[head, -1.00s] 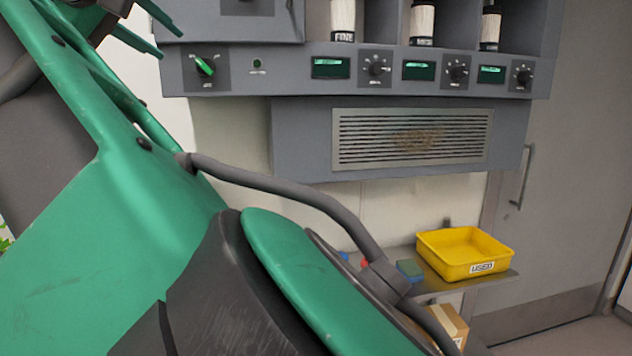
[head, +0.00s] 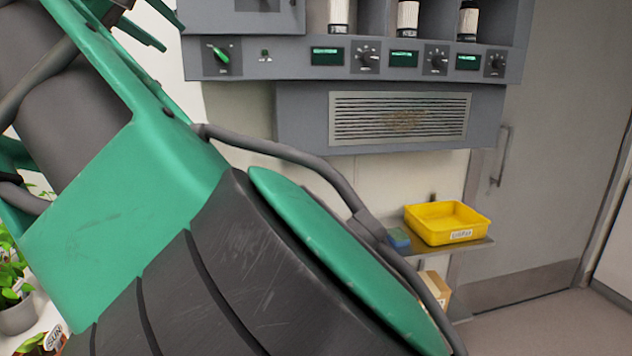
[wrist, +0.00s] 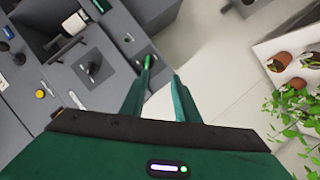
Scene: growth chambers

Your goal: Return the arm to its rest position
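My green and black arm fills the left and lower middle of the head view. My gripper (wrist: 162,70) shows in the wrist view as two green fingers with a gap between them and nothing held. Its fingers also show at the top left of the head view, partly cut off by the edge. In the wrist view the left fingertip overlaps the green knob on the grey panel; I cannot tell the distance between them.
The grey control panel (head: 385,60) with dials and displays hangs on the wall, with a vent below. A yellow bin (head: 447,223) sits on a low shelf, a cardboard box (head: 436,287) beneath. Potted plants (head: 14,290) stand at left. Floor at right is clear.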

